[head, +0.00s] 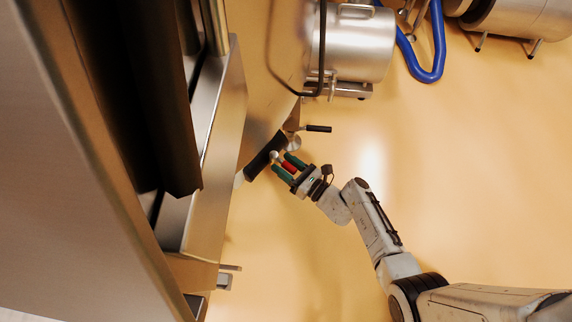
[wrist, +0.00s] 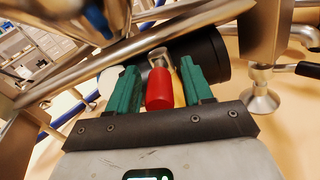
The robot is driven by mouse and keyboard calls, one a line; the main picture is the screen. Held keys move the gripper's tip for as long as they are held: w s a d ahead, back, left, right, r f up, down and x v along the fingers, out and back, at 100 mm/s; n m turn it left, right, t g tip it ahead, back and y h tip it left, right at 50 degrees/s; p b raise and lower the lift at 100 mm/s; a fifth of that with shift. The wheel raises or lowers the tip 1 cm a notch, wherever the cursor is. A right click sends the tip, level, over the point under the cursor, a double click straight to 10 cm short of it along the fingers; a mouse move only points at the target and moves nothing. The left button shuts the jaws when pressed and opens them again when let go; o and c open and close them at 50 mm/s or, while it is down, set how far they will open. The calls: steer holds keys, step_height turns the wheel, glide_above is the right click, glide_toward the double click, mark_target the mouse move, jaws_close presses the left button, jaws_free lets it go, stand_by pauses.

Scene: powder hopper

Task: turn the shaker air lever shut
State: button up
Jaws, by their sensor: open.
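The lever with a red grip (head: 289,167) sits by the black cylinder (head: 262,157) in the head view. In the wrist view its red grip (wrist: 159,90) stands between my green fingers, with a bright metal part at its far end. My gripper (head: 283,163) is open around the red grip. In the wrist view my gripper (wrist: 160,68) shows gaps on both sides of the grip, narrower on the left. The black cylinder (wrist: 205,52) lies just behind the fingertips. The lever's pivot is partly hidden.
A black-handled lever (head: 318,128) sticks out above my gripper in the head view. A steel drum (head: 357,45) and a blue hose (head: 430,72) are at the top. A large steel frame (head: 222,150) stands to the left.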

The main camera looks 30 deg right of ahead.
steer(key=shift+c, duration=0.4)
jaws_close()
